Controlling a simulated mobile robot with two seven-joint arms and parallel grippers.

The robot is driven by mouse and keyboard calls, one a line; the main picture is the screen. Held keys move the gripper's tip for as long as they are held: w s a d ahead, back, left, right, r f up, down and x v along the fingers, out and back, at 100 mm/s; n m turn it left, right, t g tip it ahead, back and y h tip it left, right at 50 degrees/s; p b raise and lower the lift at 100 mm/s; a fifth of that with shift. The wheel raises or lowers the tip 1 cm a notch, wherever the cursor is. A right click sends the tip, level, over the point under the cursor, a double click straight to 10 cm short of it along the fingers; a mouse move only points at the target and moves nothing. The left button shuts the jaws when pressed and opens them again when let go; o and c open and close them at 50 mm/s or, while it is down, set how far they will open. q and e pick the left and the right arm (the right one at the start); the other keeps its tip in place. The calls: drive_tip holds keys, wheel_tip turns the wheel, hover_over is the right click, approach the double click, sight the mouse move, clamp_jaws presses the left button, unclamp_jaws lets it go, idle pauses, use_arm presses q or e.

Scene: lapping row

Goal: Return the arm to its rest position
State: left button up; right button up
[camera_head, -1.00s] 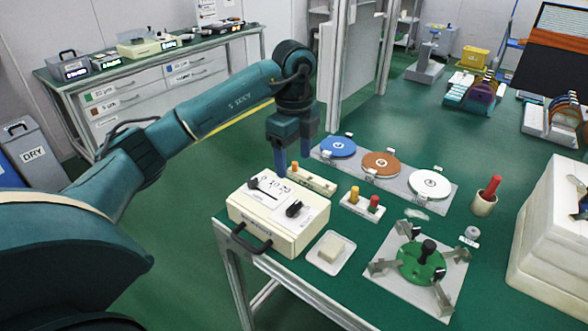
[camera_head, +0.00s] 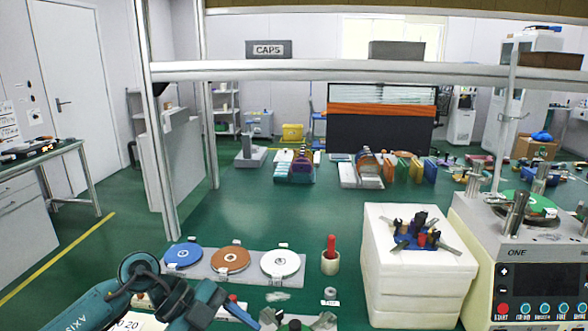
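My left arm (camera_head: 95,305) enters at the bottom left, folded low over the near left corner of the work table. My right arm and gripper are not in view.
A grey plate with blue (camera_head: 183,256), brown (camera_head: 230,259) and white (camera_head: 280,264) discs lies just beyond the gripper. A red-handled tool stands in a cup (camera_head: 330,262). A white block stack (camera_head: 420,275) and a control machine (camera_head: 535,255) fill the right.

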use_arm(q)
drive_tip(key=s+d+r+n+t+h+p, duration=0.1)
drive_tip(key=s+d+r+n+t+h, duration=0.2)
drive_tip(key=d+r+n+t+h, duration=0.5)
drive_tip(key=w+a+f+n+t+y+p, duration=0.1)
drive_tip(key=a+f+n+t+y, duration=0.5)
drive_tip(key=f+n+t, duration=0.3)
drive_tip(key=s+a+f+n+g+y, duration=0.2)
drive_tip(key=s+f+y, duration=0.2)
drive_tip(key=s+f, duration=0.2)
drive_tip(key=s+a+f+n+g+y, duration=0.2)
drive_tip(key=s+f, duration=0.4)
drive_tip(key=f, duration=0.3)
drive_tip(key=shift+a+f+n+g+y+p, duration=0.2)
drive_tip(key=shift+a+n+g+y+p, duration=0.25)
drive_tip(key=shift+a+n+y, duration=0.55)
drive_tip(key=shift+s+d+m, duration=0.1)
drive_tip(key=shift+d+m, duration=0.15)
drive_tip(key=shift+m, duration=0.05)
